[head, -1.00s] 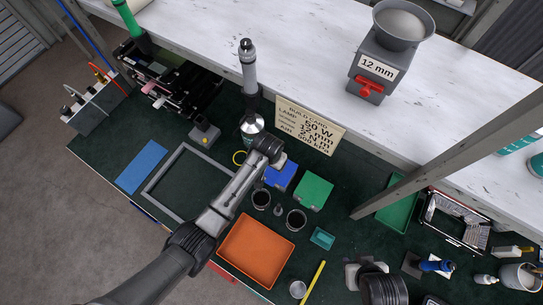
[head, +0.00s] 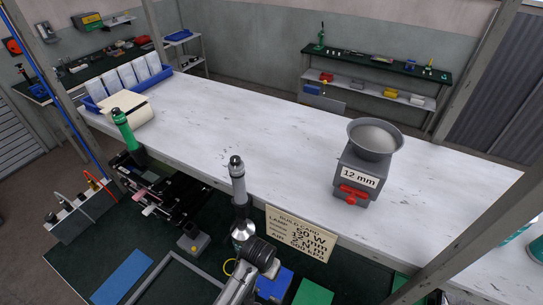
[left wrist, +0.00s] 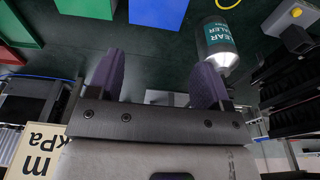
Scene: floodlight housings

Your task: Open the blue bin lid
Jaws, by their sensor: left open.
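The blue bin lid (head: 274,283) is at the bottom edge of the head view, below the build card, partly cut off and partly behind my left arm. In the left wrist view the blue lid (left wrist: 158,12) is at the top, beyond the fingertips. In the head view my left gripper end (head: 266,262) is close beside the blue bin. Its fingertips are hard to make out there. My right gripper is not in view.
A green lid (head: 313,293) sits right of the blue one. A labelled sealer bottle (left wrist: 220,45) stands near my right-hand finger in the wrist view. The build card (head: 300,233) hangs from the white shelf edge (head: 200,172). A grey hopper (head: 362,160) stands above.

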